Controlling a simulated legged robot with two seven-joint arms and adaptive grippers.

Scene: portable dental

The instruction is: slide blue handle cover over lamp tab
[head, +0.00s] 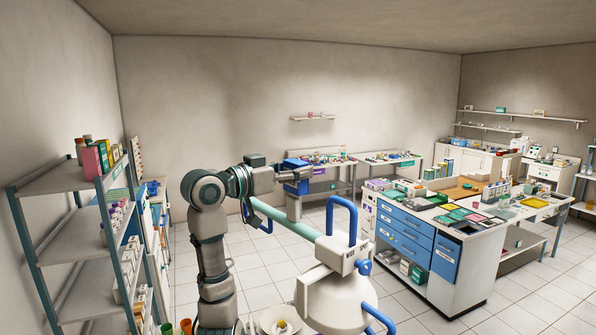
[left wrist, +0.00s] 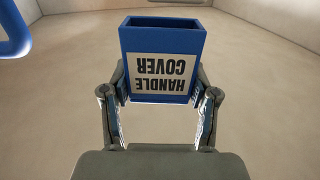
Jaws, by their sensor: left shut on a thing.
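The blue handle cover (head: 296,163) is an open-topped box in the head view. In the left wrist view the handle cover (left wrist: 163,42) shows a white label that reads upside down. My left gripper (head: 300,176) is shut on it, with one finger on each side of its lower part; the wrist view shows the same grip (left wrist: 160,98). The dental lamp (head: 335,256) has a white head, a teal arm and blue loop handles, below and right of my gripper. I cannot make out which part is the lamp tab. The cover is apart from the lamp head. My right gripper is out of view.
A blue loop (left wrist: 12,28) shows at the upper left of the wrist view. A stocked shelf rack (head: 62,180) stands at left. A cabinet with blue drawers (head: 405,229) stands at right, and work tables line the back. Open tiled floor lies between.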

